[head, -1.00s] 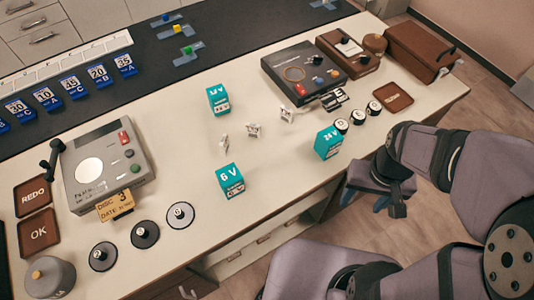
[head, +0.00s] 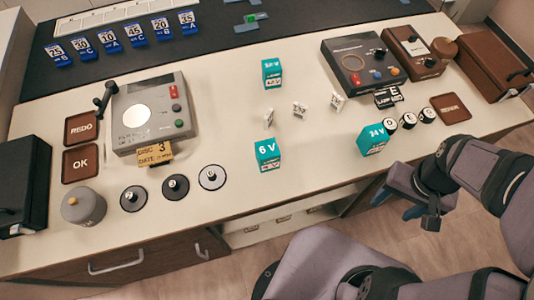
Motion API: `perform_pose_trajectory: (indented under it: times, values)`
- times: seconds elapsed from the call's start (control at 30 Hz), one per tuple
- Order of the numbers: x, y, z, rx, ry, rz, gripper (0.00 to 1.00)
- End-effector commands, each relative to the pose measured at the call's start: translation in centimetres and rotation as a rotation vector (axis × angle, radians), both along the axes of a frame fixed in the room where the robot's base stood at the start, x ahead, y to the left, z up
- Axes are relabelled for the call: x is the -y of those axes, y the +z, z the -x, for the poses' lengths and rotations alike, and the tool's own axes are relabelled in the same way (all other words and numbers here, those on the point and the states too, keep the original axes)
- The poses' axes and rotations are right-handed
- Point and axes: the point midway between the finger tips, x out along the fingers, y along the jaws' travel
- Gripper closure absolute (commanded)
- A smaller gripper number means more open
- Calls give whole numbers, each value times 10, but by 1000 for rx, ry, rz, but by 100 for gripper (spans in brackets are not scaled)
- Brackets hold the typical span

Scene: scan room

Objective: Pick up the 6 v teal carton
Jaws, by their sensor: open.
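The 6 V teal carton (head: 268,154) stands on the pale counter near its front edge, left of centre between the other cartons and the discs. A 24 V teal carton (head: 373,141) stands to its right, and another teal carton (head: 272,73) stands behind it. My gripper (head: 405,212) hangs past the counter's front edge at the right, apart from all the cartons. Its blue fingertips are partly hidden by the gripper body. It is open, with nothing seen in it.
A grey device (head: 151,113) and several discs (head: 175,187) are to the left. A dark device (head: 362,65) and small round pieces (head: 409,120) are to the right. The counter around the 6 V carton's front is clear.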

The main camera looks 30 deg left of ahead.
Motion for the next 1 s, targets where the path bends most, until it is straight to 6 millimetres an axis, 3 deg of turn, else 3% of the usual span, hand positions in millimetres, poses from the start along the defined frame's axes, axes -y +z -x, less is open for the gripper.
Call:
perform_pose_trajectory:
  times: [0.33, 0.4, 0.73, 0.87, 1.0]
  values:
    - [0, 0, 0, 0, 0, 0, 46]
    - [0, 0, 0, 0, 0, 0, 34]
    - [1, 0, 2, -11, 14, 7, 34]
    - [5, -1, 10, -68, 93, 53, 34]
    - [22, 1, 25, -198, 287, 174, 34]
